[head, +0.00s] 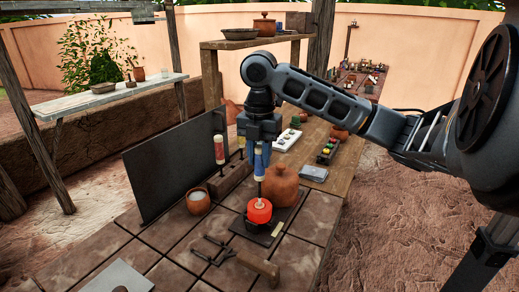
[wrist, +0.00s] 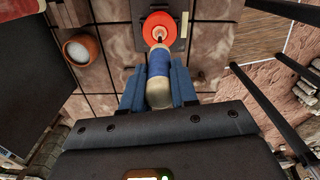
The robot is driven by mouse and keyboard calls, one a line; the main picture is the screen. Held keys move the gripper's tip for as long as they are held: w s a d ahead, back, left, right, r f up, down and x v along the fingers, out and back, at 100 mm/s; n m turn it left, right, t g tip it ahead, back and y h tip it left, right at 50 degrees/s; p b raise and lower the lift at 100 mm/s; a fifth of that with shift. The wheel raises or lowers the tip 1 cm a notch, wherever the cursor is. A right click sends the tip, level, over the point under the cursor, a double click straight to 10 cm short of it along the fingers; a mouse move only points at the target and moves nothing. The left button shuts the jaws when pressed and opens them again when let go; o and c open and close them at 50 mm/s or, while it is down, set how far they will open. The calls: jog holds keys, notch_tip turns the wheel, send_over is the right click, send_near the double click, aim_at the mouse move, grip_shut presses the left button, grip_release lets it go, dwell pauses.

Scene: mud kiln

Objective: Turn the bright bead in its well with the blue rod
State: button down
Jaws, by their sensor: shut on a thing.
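The bright bead (head: 259,211) is a glowing orange-red disc with a paler centre, seated on a dark plate (head: 243,232) on the tiled bench. It also shows in the wrist view (wrist: 161,28). My gripper (head: 259,165) is shut on the blue rod (head: 259,178), which points down above the bead. In the wrist view the blue rod (wrist: 158,62) has a blue band and a pale end between the blue fingers. Its thin dark tip reaches the bead's centre in the picture; I cannot tell how firmly it touches. The well under the bead is mostly hidden.
A clay jar (head: 282,186) stands close behind the bead. A rod with red bands (head: 219,150) stands in a dark block (head: 228,182) to the left, before a dark upright panel (head: 176,165). A small bowl (head: 198,201) and tongs (head: 211,251) lie nearby.

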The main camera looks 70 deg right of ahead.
jog(key=shift+m, duration=1)
jog(key=shift+r+m+p, duration=0.15)
jog(key=shift+m+p, duration=1.45)
jog(key=shift+m, duration=0.2)
jog(key=m+p, duration=0.2)
jog(key=m, duration=0.1)
jog(key=shift+p, duration=0.3)
jog(key=shift+m, duration=0.7)
jog(key=shift+f, duration=0.2)
